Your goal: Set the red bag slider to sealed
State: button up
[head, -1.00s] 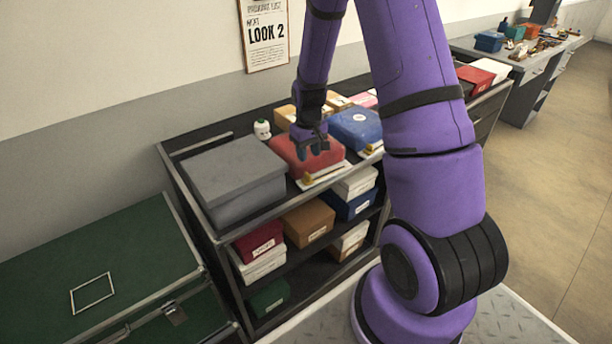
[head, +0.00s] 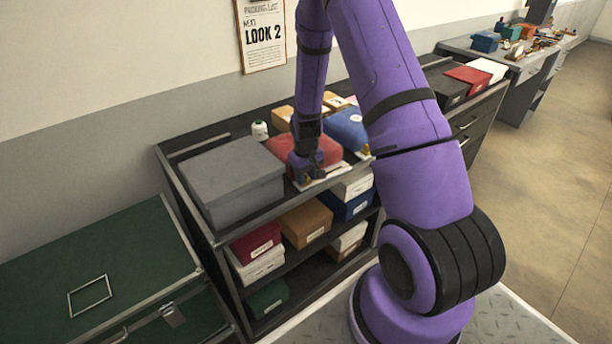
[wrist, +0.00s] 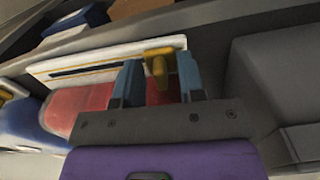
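The red bag (head: 325,151) lies on the top shelf beside a large grey box. It also shows in the wrist view (wrist: 78,108), behind my gripper. A white strip (wrist: 105,57) with a dark slot runs along its edge. The yellow slider (wrist: 157,62) sits near the strip's right end in the wrist view, on the grey box side. My gripper (wrist: 159,78) is open, with one blue-grey finger on each side of the slider. Small gaps seem to show between fingers and slider; contact is unclear. In the head view my gripper (head: 304,174) hides most of the slider.
The grey box (head: 232,180) stands close beside my gripper. A blue bag (head: 346,128) with its own strip and yellow slider (wrist: 5,95) lies on the other side. A small white bottle (head: 260,130) stands behind. Boxes fill the lower shelves.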

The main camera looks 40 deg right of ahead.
aim_at(344, 167)
grip_shut()
jog(key=d, duration=1.5)
jog(key=shift+s+d, duration=0.2)
jog(key=shift+s, duration=0.1)
jog(key=shift+o, duration=0.7)
grip_release()
notch_tip(344, 167, up, 11)
jog(key=shift+f, duration=0.1)
